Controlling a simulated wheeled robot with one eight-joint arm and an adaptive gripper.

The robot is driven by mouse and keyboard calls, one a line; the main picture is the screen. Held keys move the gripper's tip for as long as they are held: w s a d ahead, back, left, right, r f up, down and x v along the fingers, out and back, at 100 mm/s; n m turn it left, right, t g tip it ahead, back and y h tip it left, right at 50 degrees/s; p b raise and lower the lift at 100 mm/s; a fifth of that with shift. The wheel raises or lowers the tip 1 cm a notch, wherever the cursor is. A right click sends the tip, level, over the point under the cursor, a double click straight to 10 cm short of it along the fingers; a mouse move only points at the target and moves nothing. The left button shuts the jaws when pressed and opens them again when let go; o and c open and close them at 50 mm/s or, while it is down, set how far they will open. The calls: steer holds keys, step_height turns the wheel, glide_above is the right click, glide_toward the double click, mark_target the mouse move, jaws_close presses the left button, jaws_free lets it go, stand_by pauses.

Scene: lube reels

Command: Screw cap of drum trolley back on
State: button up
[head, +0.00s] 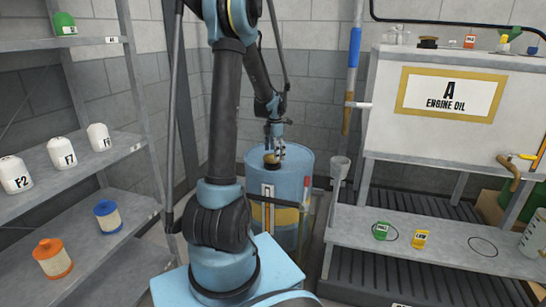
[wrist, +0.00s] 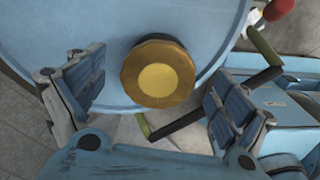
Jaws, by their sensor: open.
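The blue drum (head: 300,165) of the trolley stands upright on the floor in the middle of the head view. Its round blue top (wrist: 60,30) fills the upper part of the wrist view. A brown cap (wrist: 158,78) with a yellow centre sits over a dark ring at the drum top; it also shows in the head view (head: 271,162). I cannot tell how firmly it sits. My gripper (head: 274,151) is directly above the cap, pointing down. In the wrist view my gripper (wrist: 155,88) is open, one finger on each side of the cap, both apart from it.
A shelf rack (head: 80,165) with white, blue and orange containers stands at the left. A dark bar (wrist: 190,122) lies near the right finger.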

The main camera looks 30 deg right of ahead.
steer(key=shift+f, duration=0.45)
steer(key=c, duration=1.2)
steer(key=m, duration=0.4)
steer(key=shift+s, duration=0.15)
steer(key=shift+a+m, duration=0.1)
steer(key=shift+m, duration=0.5)
steer(key=shift+m, duration=1.2)
steer(key=o, duration=1.2)
